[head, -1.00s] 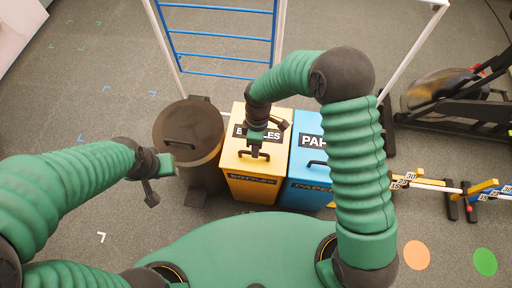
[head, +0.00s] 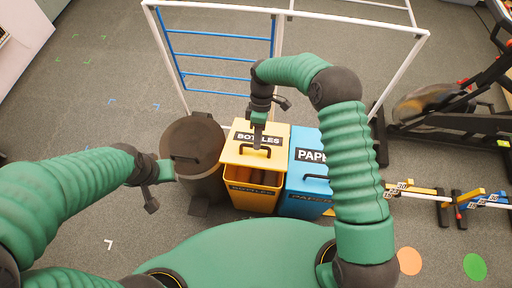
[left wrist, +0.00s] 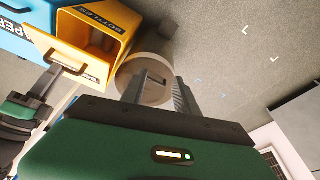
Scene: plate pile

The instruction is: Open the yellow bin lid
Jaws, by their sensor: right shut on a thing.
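The yellow bin (head: 250,200) stands in front of me, marked BOTTLES. Its lid (head: 275,140) is tilted up, and a gap under its front edge shows the orange inside. The open bin also shows in the left wrist view (left wrist: 103,42). My right gripper (head: 257,141) is shut on the black lid handle (head: 262,152), whose grip is partly hidden by the fingers. My left gripper (head: 158,187) is left of the bins, empty. In the left wrist view its two fingers (left wrist: 158,88) stand apart.
A dark round bin (head: 192,140) stands close on the left of the yellow bin. A blue PAPER bin (head: 305,180) adjoins it on the right. A white frame with blue bars (head: 220,55) rises behind. Exercise gear (head: 450,110) is at the right.

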